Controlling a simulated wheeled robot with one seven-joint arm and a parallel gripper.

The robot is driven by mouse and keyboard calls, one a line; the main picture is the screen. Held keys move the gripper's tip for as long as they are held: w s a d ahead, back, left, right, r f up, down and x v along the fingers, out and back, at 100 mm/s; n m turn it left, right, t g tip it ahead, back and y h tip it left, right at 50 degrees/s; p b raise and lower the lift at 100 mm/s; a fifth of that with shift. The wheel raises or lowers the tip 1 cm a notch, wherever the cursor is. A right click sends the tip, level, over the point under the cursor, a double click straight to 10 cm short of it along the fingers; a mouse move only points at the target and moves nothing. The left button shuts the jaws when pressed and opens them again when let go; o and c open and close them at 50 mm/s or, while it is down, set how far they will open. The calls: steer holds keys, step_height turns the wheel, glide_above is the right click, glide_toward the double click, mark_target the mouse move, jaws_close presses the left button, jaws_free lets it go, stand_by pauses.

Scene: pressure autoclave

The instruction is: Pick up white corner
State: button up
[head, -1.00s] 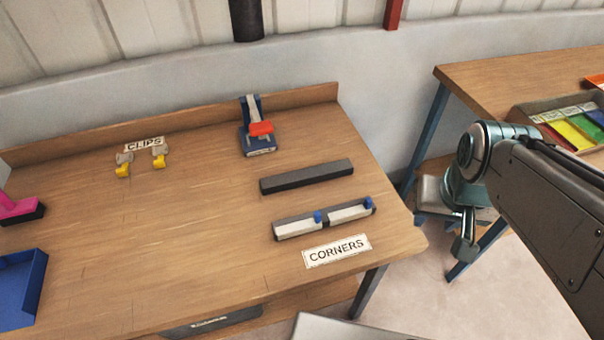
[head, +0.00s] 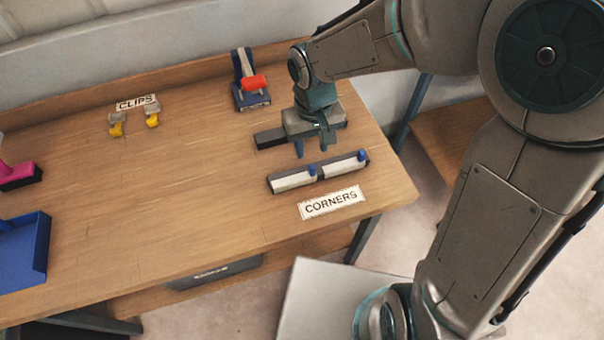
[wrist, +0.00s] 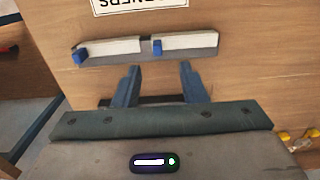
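Two white corners, each a long white strip with a blue knob, lie end to end in a dark holder behind the "CORNERS" label. In the head view they are the left white corner (head: 292,180) and the right white corner (head: 342,165). Both also show in the wrist view, one at left (wrist: 112,47) and one at right (wrist: 190,42). My gripper (head: 312,150) is above the table, just behind the corners, pointing down. In the wrist view its two blue fingers (wrist: 157,80) are apart with nothing held between them.
A dark bar (head: 270,139) lies behind the corners, partly hidden by my gripper. The "CORNERS" label (head: 331,202) is in front. A blue device with a red part (head: 250,85) stands at the back. Clips (head: 117,124) and a blue tray (head: 30,250) are at left. The table's middle is clear.

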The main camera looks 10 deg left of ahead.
mark_target(313, 169)
steer(key=f, duration=0.9)
steer(key=shift+d, duration=0.3)
jaws_close()
